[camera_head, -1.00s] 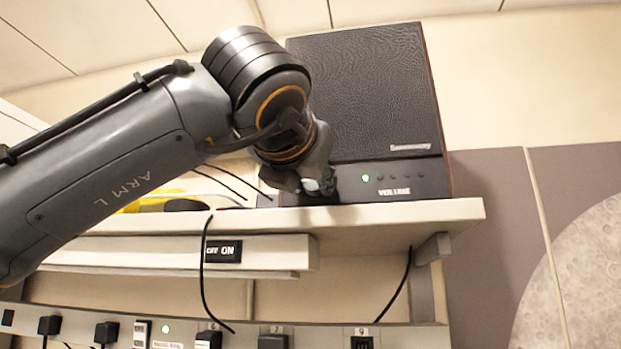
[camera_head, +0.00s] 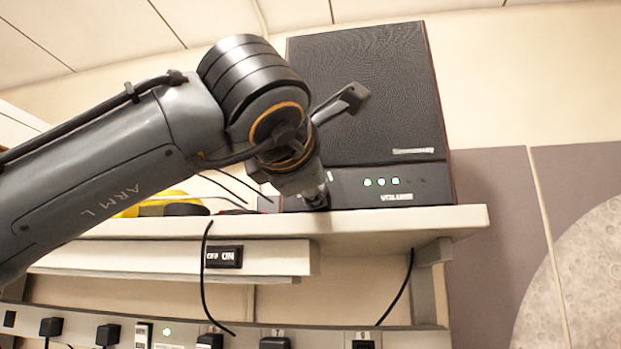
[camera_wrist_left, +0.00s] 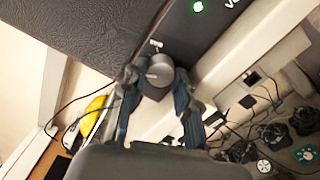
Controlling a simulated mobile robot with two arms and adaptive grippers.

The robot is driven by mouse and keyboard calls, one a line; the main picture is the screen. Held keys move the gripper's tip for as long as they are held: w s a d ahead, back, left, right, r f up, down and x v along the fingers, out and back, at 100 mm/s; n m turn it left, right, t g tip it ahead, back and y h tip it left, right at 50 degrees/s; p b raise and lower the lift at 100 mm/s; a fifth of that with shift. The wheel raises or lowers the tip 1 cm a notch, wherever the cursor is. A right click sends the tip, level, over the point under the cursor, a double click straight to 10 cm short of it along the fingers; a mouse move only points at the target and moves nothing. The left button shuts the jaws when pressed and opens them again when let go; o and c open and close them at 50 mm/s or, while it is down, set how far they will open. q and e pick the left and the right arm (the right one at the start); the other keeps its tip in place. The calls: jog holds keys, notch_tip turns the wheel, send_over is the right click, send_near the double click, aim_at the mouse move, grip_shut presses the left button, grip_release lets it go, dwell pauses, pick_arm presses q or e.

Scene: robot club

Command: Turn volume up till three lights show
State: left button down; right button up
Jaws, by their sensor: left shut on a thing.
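The black speaker (camera_head: 365,95) stands on the white shelf, with a front strip marked VOLUME. In the left wrist view one green light (camera_wrist_left: 198,7) shows at the top edge. The round grey volume knob (camera_wrist_left: 160,70) sits between the fingers of my left gripper (camera_wrist_left: 155,80), which is shut on it. In the head view my left gripper (camera_head: 315,195) hides the knob at the strip's left end. My right gripper is not in view.
The white shelf (camera_head: 420,222) has a free edge right of the speaker. A yellow-handled tool (camera_head: 150,205) lies left of my gripper. Below are an OFF/ON switch (camera_head: 224,257), a socket strip (camera_head: 405,338) with plugs, and hanging black cables.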

pick_arm(q)
jog(key=shift+m+p, duration=0.3)
jog(key=shift+m, duration=1.1)
jog(key=c, duration=1)
grip_release()
jog(key=shift+s, duration=0.1)
jog(key=s+a, duration=0.1)
jog(key=s, duration=0.6)
jog(key=shift+s+a, duration=0.25)
jog(key=shift+s, duration=0.1)
